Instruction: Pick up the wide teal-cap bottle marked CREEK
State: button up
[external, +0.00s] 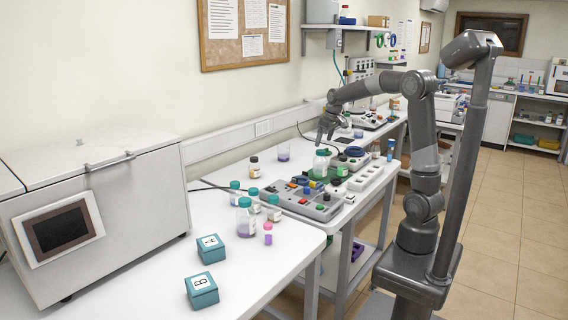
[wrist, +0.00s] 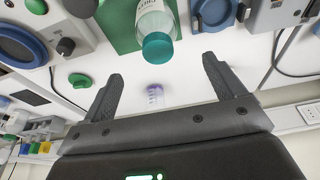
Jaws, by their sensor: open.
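A clear bottle with a teal cap and a white label (wrist: 152,14) stands on a green mat (wrist: 117,24) in the wrist view, ahead of my gripper (wrist: 163,82). Its label letters are cut off and hard to read. In the external view this bottle (external: 321,166) appears just below my gripper (external: 327,137). My gripper is open and empty, its fingers apart, not touching the bottle. Several other teal-cap bottles stand together on the near table, among them a wider one (external: 245,219). Their labels are too small to read in the external view.
A grey panel with coloured knobs (external: 300,197) and a white power strip (external: 368,176) lie close to the mat. Teal boxes A (external: 211,250) and B (external: 202,291) stand at the front. A white chest (external: 105,210) stands at left. The white table (external: 160,285) has free room in front.

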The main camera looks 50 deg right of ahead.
aim_at(319, 157)
jog(key=x, duration=1)
jog(key=shift+s+d+f, duration=0.15)
jog(key=shift+s+f, duration=0.1)
jog(key=shift+r, duration=0.1)
jog(key=c, duration=1.4)
